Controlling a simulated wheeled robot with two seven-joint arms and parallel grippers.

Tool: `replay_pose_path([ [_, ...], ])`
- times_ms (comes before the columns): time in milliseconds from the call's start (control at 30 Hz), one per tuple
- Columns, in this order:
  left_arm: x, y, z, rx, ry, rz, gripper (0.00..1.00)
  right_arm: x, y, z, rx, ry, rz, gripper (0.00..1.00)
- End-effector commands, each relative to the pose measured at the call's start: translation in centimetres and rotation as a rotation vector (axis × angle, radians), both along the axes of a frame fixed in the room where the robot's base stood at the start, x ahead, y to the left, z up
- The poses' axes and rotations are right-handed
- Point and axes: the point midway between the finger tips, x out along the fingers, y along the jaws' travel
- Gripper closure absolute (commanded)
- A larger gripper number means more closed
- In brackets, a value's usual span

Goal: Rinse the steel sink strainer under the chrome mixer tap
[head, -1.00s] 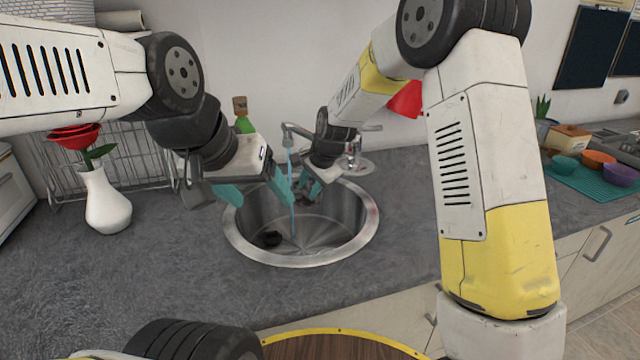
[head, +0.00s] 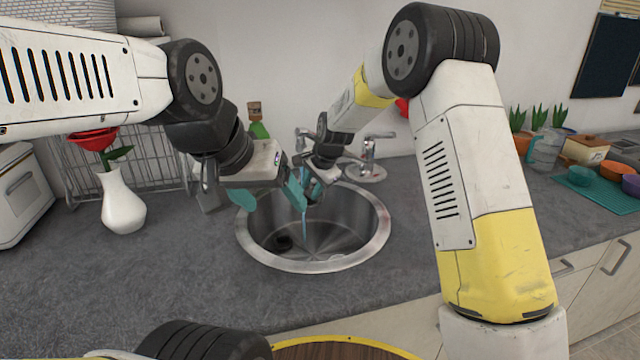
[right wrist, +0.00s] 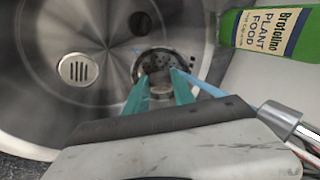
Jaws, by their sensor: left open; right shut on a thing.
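The steel sink strainer (right wrist: 157,63), a round perforated cup, is between the teal fingertips of my right gripper (right wrist: 160,82) in the right wrist view. In the head view my right gripper (head: 314,190) is over the sink and the strainer cannot be made out. The chrome mixer tap (head: 368,160) stands behind the sink, and its end shows in the right wrist view (right wrist: 290,122). A thin blue water stream (head: 304,215) runs down at my right gripper; whether it hits the strainer is unclear. My left gripper (head: 270,193) is open and empty above the sink's left rim.
The round steel sink (head: 378,240) has a dark drain opening (head: 283,243) and a slotted overflow (right wrist: 76,69). A green plant food bottle (right wrist: 270,32) stands behind it. A white vase (head: 122,205) and wire rack are at left.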

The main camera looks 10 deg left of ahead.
Motion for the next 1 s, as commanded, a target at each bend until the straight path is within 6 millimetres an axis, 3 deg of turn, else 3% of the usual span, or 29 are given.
replay_pose_path([
  [1000,0.0,0.0,0.0,0.0,0.0,0.0,0.27,0.6,-0.76,0.0,0.001,0.001,0.0,1.0],
])
